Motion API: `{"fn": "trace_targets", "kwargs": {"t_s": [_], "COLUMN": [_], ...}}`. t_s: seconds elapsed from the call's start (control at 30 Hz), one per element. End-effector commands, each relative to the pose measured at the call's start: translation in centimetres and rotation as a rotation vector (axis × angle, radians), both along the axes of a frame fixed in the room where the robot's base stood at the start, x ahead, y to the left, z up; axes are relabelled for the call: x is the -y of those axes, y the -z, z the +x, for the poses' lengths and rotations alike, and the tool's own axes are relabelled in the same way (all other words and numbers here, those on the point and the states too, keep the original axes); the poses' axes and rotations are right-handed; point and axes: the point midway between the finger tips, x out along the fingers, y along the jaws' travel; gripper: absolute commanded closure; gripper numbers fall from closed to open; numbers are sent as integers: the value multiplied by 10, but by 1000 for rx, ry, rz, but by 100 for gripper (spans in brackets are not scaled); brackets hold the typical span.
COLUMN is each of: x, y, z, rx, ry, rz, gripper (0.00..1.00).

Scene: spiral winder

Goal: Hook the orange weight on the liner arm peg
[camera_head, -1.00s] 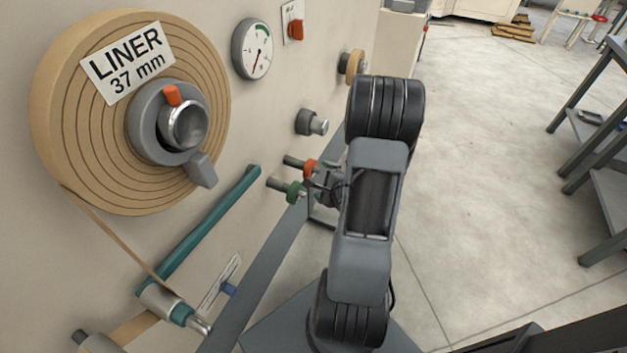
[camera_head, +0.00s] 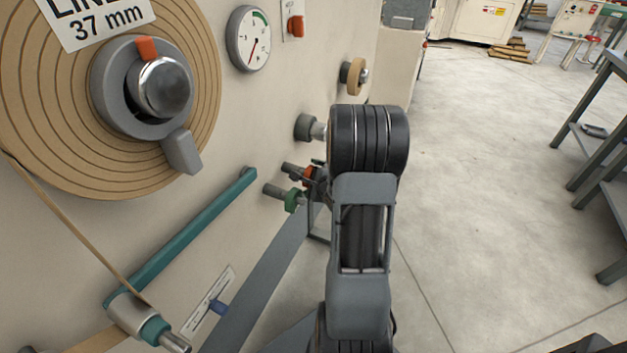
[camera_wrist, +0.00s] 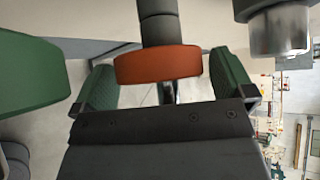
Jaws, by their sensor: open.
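The orange weight (camera_head: 307,174) hangs on a dark peg on the machine wall; in the wrist view it is the orange block (camera_wrist: 158,65) on a grey peg. My gripper (camera_wrist: 165,85) is open, its two green-padded fingers to the left and right of the orange weight, with gaps showing. In the head view my gripper (camera_head: 318,180) is partly hidden behind my arm. The teal liner arm (camera_head: 190,240) slants down left, ending in a roller with a metal tip (camera_head: 176,342). I cannot tell for sure which part is its peg.
A green weight (camera_head: 291,200) sits on the peg just below the orange one; it also shows at the wrist view's left (camera_wrist: 30,72). A metal-tipped knob (camera_wrist: 280,30) is close at right. The liner roll (camera_head: 60,120) is upper left. Open floor lies right.

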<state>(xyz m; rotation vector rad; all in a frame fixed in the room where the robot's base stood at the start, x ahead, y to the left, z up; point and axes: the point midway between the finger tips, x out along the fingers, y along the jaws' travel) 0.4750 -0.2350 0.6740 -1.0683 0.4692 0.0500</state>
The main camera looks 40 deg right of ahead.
Motion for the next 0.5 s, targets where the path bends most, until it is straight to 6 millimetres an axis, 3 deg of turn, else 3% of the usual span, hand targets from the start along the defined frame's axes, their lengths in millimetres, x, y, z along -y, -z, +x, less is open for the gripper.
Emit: {"fn": "trace_targets", "kwargs": {"t_s": [0.2, 0.5], "x": [0, 0], "y": [0, 0], "z": [0, 0], "rx": [0, 0], "ry": [0, 0], "rz": [0, -1], "gripper": [0, 28]}}
